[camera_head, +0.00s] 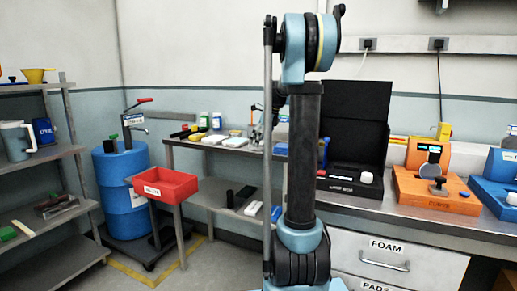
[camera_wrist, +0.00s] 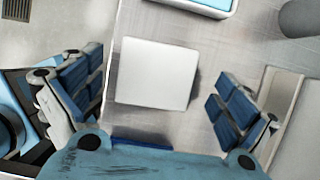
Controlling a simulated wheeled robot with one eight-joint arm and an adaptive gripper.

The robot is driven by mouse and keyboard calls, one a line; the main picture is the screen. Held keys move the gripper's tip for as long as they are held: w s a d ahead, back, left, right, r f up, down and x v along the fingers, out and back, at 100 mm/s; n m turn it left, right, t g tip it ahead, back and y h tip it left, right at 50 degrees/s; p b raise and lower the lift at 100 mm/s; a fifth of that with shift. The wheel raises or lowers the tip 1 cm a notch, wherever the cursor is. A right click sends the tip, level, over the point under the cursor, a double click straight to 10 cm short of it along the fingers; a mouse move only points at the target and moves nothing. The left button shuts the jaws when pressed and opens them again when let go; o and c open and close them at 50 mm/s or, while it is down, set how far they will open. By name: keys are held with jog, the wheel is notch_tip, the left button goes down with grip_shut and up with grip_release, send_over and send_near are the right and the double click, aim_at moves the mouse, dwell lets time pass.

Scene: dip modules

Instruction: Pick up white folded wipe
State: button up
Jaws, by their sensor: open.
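The white folded wipe (camera_wrist: 157,73) looks like a flat, pale square lying on a grey brushed surface in the wrist view. My gripper (camera_wrist: 158,98) is open, with one blue-padded finger to the left of the wipe and the other to the right. Grey surface shows between the wipe and the right finger. Nothing is held. In the head view my arm stands in front of the bench, and I cannot make out my gripper or tell which pale item there is the wipe.
In the wrist view, a white and blue box (camera_wrist: 205,6) lies beyond the wipe, and a dark grey round object (camera_wrist: 300,17) is at upper right. In the head view, a red bin (camera_head: 165,186), a black open case (camera_head: 352,125) and an orange device (camera_head: 432,190) stand around.

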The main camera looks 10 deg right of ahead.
jog(key=c, duration=1)
jog(key=shift+o, duration=0.2)
notch_tip(320, 180, up, 10)
jog(key=shift+o, duration=0.3)
